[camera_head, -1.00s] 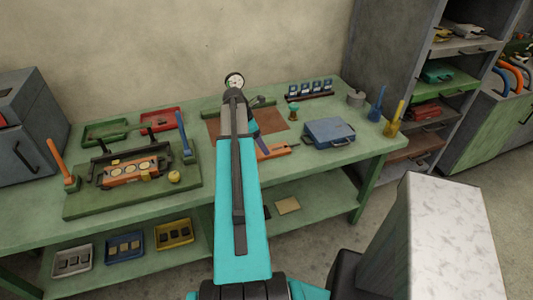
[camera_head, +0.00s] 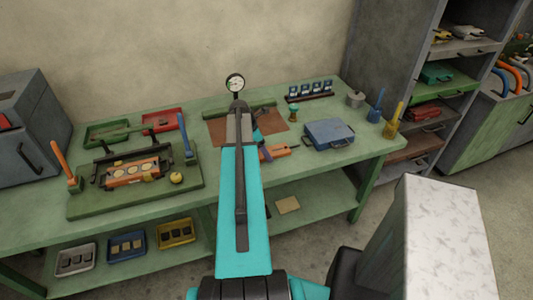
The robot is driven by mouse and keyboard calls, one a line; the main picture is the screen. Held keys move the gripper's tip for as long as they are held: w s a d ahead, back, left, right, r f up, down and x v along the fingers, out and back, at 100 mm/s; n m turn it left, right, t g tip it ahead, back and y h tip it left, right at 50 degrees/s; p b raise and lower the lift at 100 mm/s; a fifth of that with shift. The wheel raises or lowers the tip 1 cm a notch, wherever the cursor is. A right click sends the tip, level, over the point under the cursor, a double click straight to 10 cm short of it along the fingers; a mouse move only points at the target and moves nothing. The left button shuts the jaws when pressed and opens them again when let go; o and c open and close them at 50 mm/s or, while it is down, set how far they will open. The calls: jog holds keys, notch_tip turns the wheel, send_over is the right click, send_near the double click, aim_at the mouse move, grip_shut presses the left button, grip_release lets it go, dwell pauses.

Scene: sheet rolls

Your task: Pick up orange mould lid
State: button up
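An orange flat piece (camera_head: 276,152), which looks like the orange mould lid, lies on the green bench just right of my arm. Its left part is hidden behind the arm. An orange mould (camera_head: 132,172) with round pale cavities sits in a fixture on a dark green board at the left. My teal arm reaches over the bench toward the brown mat (camera_head: 282,134). My gripper is mostly hidden behind the arm; only a dark part (camera_head: 259,135) shows near the orange piece. Whether it is open or touching the piece cannot be seen.
A blue case (camera_head: 328,134) stands right of the orange piece, with a green funnel-like item (camera_head: 293,113) behind it. A dial gauge (camera_head: 236,84) stands at the back. Blue (camera_head: 375,103) and yellow (camera_head: 394,121) bottles are near the right end. Red (camera_head: 161,120) and green trays lie back left.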

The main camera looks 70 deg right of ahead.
jog(key=shift+s+d+f, duration=0.1)
jog(key=shift+f, duration=0.2)
dwell(0.4)
jog(key=c, duration=1.8)
jog(key=shift+r, duration=0.15)
jog(key=shift+r+b, duration=0.65)
jog(key=shift+r, duration=0.35)
jog(key=shift+s+a+r+b, duration=0.25)
jog(key=shift+r+b, duration=0.15)
jog(key=shift+r, duration=0.2)
jog(key=s+a+r+b, duration=0.1)
jog(key=s+a+b, duration=0.3)
jog(key=s+a, duration=0.6)
jog(key=shift+s+a+r, duration=0.25)
jog(key=shift+s+a, duration=0.15)
jog(key=shift+a, duration=0.05)
